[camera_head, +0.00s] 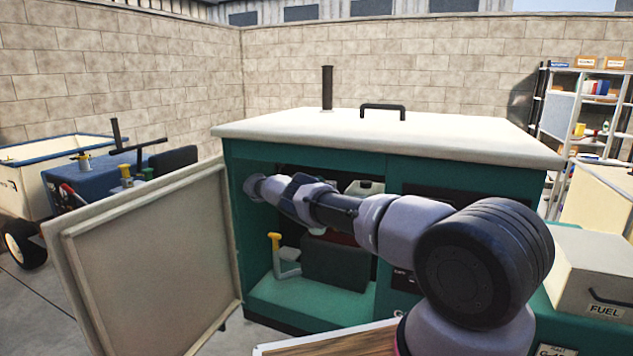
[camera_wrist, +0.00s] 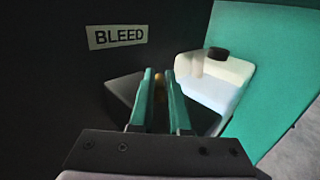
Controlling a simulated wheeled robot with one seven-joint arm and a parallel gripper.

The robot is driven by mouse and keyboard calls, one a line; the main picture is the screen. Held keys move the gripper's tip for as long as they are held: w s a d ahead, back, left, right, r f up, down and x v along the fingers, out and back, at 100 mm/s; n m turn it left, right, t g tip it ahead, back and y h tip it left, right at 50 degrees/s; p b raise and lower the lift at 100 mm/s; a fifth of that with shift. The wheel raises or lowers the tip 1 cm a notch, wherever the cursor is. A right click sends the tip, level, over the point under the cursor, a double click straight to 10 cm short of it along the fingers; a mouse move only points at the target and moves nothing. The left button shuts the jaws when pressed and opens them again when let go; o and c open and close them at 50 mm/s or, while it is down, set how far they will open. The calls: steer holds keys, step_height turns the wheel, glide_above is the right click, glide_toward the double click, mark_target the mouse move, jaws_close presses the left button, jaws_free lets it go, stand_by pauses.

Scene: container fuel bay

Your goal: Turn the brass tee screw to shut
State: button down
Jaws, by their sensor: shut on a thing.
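In the wrist view the brass tee screw (camera_wrist: 160,88) shows as a small brass-coloured strip between the two teal fingers of my gripper (camera_wrist: 159,76). The fingers are closed on it, and they hide most of its shape, so I cannot tell how its bar is turned. A label reading BLEED (camera_wrist: 117,36) is on the dark panel above and left of the fingers. In the head view my arm reaches into the open green cabinet (camera_head: 310,315); the gripper and the screw cannot be made out there.
A white jug with a black cap (camera_wrist: 222,80) stands right of the fingers. A yellow-topped handle (camera_head: 275,242) and a dark block (camera_head: 335,262) are low inside the cabinet. The open door (camera_head: 150,260) stands to the left. A FUEL box (camera_head: 600,270) is at right.

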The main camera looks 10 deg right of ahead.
steer(key=shift+a+f, duration=0.25)
steer(key=shift+a, duration=0.1)
steer(key=c, duration=0.9)
jaws_free()
steer(key=shift+d, duration=0.1)
